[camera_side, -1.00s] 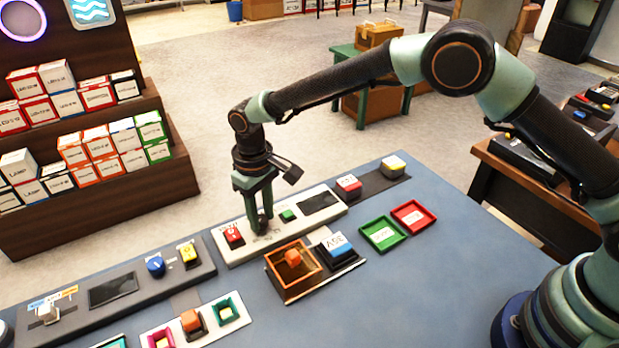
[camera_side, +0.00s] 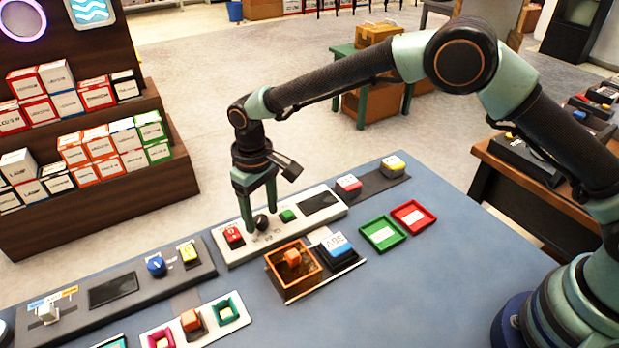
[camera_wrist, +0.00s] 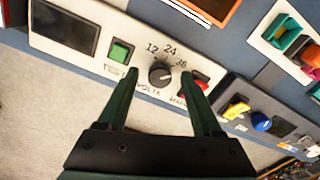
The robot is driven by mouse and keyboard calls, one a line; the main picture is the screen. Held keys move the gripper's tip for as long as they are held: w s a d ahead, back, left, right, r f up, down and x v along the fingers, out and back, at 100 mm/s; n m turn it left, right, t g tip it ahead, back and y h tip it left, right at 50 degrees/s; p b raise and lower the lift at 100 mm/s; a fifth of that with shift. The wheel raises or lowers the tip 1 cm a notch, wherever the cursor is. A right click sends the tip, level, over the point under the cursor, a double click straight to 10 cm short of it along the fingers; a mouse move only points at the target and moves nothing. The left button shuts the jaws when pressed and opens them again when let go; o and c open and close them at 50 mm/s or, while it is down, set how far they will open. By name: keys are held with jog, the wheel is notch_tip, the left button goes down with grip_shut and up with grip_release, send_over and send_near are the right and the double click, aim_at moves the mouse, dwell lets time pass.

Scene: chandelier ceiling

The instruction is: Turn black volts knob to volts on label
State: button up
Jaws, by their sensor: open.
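The black volts knob (camera_wrist: 161,73) is round and sits on a white panel (camera_wrist: 90,62). Printed marks 12, 24 and 36 curve along one side of it, and a VOLTS label (camera_wrist: 149,90) lies on the other side. A small light mark shows on the knob, but I cannot tell exactly where it points. My gripper (camera_wrist: 161,71) is open, with one finger on each side of the knob and gaps between. In the side view the knob (camera_side: 261,222) shows between the spread fingers (camera_side: 260,218).
On the same panel are a green button (camera_side: 287,215), a dark screen (camera_side: 320,202) and a red switch (camera_side: 233,236) close to one finger. An orange-rimmed box (camera_side: 293,268) and a blue-and-white button (camera_side: 337,246) stand in front. Green and red trays (camera_side: 413,216) lie to the right.

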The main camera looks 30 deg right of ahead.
aim_at(264, 219)
notch_tip(264, 219, up, 12)
jog(key=shift+f, duration=0.2)
dwell(0.4)
jog(key=s+d+r+m+t, duration=0.1)
jog(key=s+d+r, duration=0.2)
jog(key=d+r, duration=0.4)
jog(key=s+d+r+m+t, duration=0.15)
jog(key=d+r, duration=0.25)
jog(key=d, duration=0.4)
jog(key=s+d+f+m+t, duration=0.2)
jog(key=s+d+t, duration=0.1)
jog(key=s+d, duration=0.9)
jog(key=shift+s+d, duration=0.15)
jog(key=shift+s, duration=0.55)
jog(key=shift+r, duration=0.1)
